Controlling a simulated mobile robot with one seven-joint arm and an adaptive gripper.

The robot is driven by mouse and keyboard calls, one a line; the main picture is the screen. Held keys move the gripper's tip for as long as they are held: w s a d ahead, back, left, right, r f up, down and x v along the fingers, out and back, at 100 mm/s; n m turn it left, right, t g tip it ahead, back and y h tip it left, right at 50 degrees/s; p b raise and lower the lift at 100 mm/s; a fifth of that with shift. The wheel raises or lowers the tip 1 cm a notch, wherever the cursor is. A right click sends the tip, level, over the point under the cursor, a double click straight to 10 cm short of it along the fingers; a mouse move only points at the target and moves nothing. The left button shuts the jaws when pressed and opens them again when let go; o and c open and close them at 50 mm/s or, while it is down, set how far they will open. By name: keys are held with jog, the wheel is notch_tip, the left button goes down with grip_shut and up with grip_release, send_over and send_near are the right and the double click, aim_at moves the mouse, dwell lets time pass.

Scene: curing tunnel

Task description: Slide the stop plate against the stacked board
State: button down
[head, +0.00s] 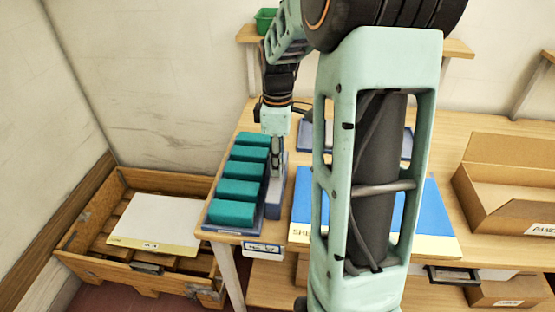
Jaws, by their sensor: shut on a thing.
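My gripper (277,158) points down over the left part of the table, shut on the top of a grey-blue upright plate, which I take as the stop plate (274,207). The plate stands along the right side of a row of several teal blocks (237,188) in a shallow dark tray (232,230). I cannot tell whether plate and blocks touch. A pale flat board (155,220) with a yellowish labelled edge lies in the wooden crate at left. Which item is the stacked board is not clear. The fingertips are small and partly hidden.
A blue sheet with a pale labelled edge (432,243) lies on the table, partly behind my arm. An open cardboard box (490,215) stands at right. The wooden crate (83,215) is on the floor at left. A green bin (265,20) sits on the back shelf.

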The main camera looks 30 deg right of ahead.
jog(key=s+d, duration=0.1)
jog(key=d, duration=0.1)
jog(key=shift+s+d, duration=0.3)
jog(key=shift+s, duration=0.05)
jog(key=c, duration=1.5)
grip_release()
jog(key=shift+r, duration=0.15)
notch_tip(320, 180, up, 12)
jog(key=shift+f, duration=0.1)
